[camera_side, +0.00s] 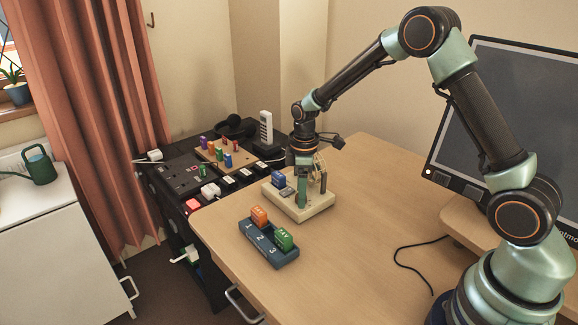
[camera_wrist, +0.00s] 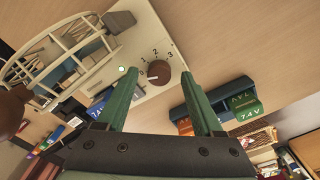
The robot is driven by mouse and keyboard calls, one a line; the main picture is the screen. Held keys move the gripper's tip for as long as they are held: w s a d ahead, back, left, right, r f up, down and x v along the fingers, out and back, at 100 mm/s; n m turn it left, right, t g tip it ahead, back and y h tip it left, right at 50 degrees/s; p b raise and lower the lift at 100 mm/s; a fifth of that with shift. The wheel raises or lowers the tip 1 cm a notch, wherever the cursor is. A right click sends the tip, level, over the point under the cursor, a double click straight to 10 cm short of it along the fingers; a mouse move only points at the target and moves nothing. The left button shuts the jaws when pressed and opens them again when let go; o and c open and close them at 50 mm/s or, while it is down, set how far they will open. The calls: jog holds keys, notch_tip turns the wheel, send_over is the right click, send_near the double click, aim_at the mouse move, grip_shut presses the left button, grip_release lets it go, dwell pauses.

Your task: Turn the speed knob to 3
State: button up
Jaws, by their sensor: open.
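The speed knob (camera_wrist: 158,72) is a round brown dial on a cream base plate (camera_wrist: 166,38), with 0, 1, 2 and 3 printed around it. A pale pointer mark on it seems to face the 0 side. In the side view my gripper (camera_side: 312,190) points down over the cream base (camera_side: 313,210) and the knob is hidden.
A wire cage (camera_wrist: 60,48) stands on the base near my gripper. A blue block (camera_side: 278,179) is at the base's left. A dark blue numbered rack (camera_side: 285,259) holds an orange block (camera_side: 259,216) and a green block (camera_side: 284,239). The desk right of the base is clear.

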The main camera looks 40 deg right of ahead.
jog(key=shift+f, duration=0.25)
grip_shut()
